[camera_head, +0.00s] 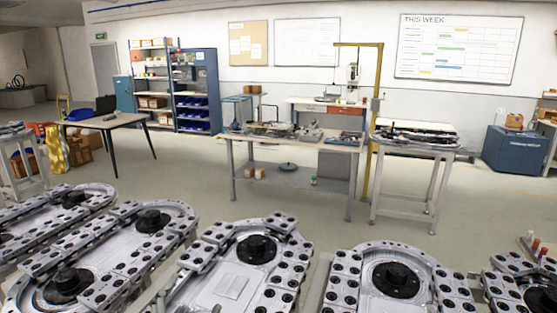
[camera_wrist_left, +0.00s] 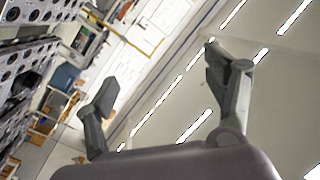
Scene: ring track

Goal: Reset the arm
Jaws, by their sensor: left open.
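My left gripper (camera_wrist_left: 160,68) shows in the left wrist view, with its two dark grey fingers spread wide apart. Nothing is between them, only the room behind. The wrist view is strongly tilted, with ceiling lights at its right and the wall and floor at its left. No finger of the left gripper can be made out in the head view. My right gripper shows in neither view. Grey ring tracks (camera_head: 230,287) with black round hubs and linked plates fill the front of the head view. The left gripper touches none of them.
A workbench (camera_head: 290,141) with parts on it stands beyond the tracks, and a smaller table (camera_head: 417,146) stands to its right. Open floor lies between the tracks and the benches.

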